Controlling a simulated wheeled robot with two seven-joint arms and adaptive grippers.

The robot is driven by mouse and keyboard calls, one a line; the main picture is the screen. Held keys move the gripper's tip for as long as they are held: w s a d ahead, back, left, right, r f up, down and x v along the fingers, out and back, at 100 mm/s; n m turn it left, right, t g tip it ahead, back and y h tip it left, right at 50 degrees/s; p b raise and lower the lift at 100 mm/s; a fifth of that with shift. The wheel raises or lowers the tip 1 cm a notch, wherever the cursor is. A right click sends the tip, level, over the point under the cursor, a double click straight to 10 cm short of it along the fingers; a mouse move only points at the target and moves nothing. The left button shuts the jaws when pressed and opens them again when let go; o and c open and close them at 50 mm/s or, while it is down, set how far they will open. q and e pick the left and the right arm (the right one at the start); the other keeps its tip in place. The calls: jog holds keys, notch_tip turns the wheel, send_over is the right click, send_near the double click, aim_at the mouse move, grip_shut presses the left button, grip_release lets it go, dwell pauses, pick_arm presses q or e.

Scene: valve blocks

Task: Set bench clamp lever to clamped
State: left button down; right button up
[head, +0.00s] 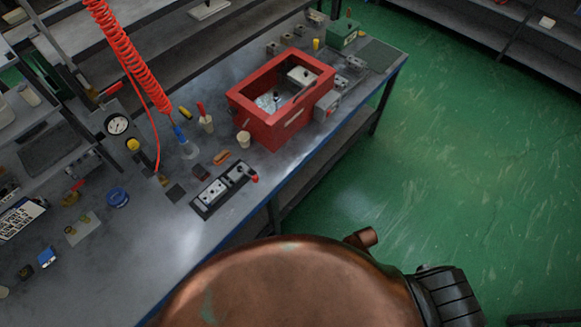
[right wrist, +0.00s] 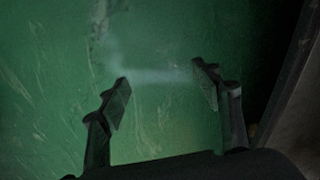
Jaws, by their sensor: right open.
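A low dark block with light plates (head: 222,188) sits near the bench's front edge. A short red-tipped part (head: 254,178) sticks out at its right end; it may be the clamp lever, but I cannot tell for sure or read its setting. My right gripper (right wrist: 160,85) is open and empty in the right wrist view, with only green floor behind its fingers. It is away from the bench objects. My left gripper is in neither view.
The grey workbench (head: 185,245) has a blue front edge. A red open box (head: 290,130) stands behind the block, with a cup (head: 243,139) beside it. A red coiled hose (head: 130,50) hangs at the left. The green floor (head: 460,170) is clear at the right.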

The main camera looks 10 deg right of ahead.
pick_arm(q)
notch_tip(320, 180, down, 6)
jog(key=b, duration=0.4)
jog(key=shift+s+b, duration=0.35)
jog(key=shift+b, duration=0.05)
pick_arm(e)
jog(key=s+a+f+n, duration=0.2)
jog(key=s+f+n, duration=0.3)
jog(key=s, duration=0.8)
jog(key=s+a+f+n, duration=0.2)
jog(key=s+f+n, duration=0.3)
jog(key=s+f, duration=0.6)
jog(key=s, duration=0.3)
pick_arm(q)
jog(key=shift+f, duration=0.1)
pick_arm(e)
jog(key=shift+s, duration=0.1)
jog(key=shift+c, duration=0.5)
